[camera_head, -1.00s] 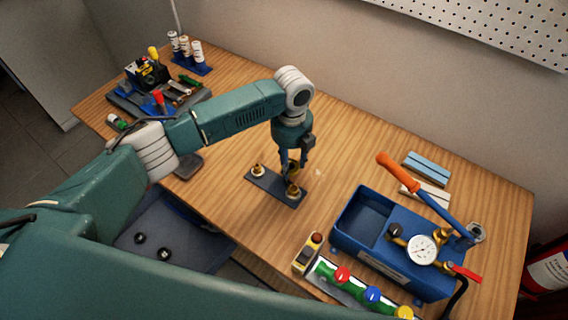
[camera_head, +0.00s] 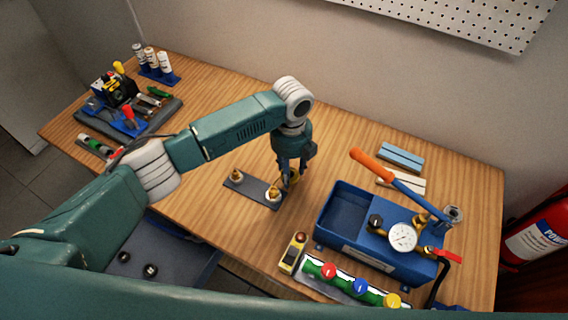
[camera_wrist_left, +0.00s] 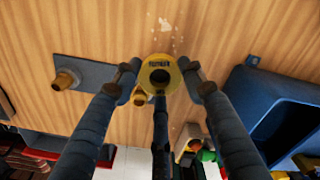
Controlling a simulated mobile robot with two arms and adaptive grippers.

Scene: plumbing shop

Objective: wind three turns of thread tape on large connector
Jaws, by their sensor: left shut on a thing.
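My left gripper (camera_head: 290,178) points down at the middle of the bench. It is shut on a yellow roll of thread tape (camera_wrist_left: 160,62), which shows between the fingertips in the left wrist view. A dark plate (camera_head: 254,189) on the bench carries two brass connectors. The right-hand connector (camera_head: 273,194) is just beside the roll and partly hidden behind it in the wrist view. The other connector (camera_head: 237,175) stands at the plate's left end, apart from the gripper. I cannot tell whether the roll touches the near connector. My right gripper is not in view.
A blue test pump (camera_head: 345,248) with an orange-handled lever stands to the right. A manifold with coloured knobs (camera_head: 350,288) and a yellow device (camera_head: 293,254) lie at the front. A tool tray (camera_head: 150,118) is at the left. Bare wood lies behind the plate.

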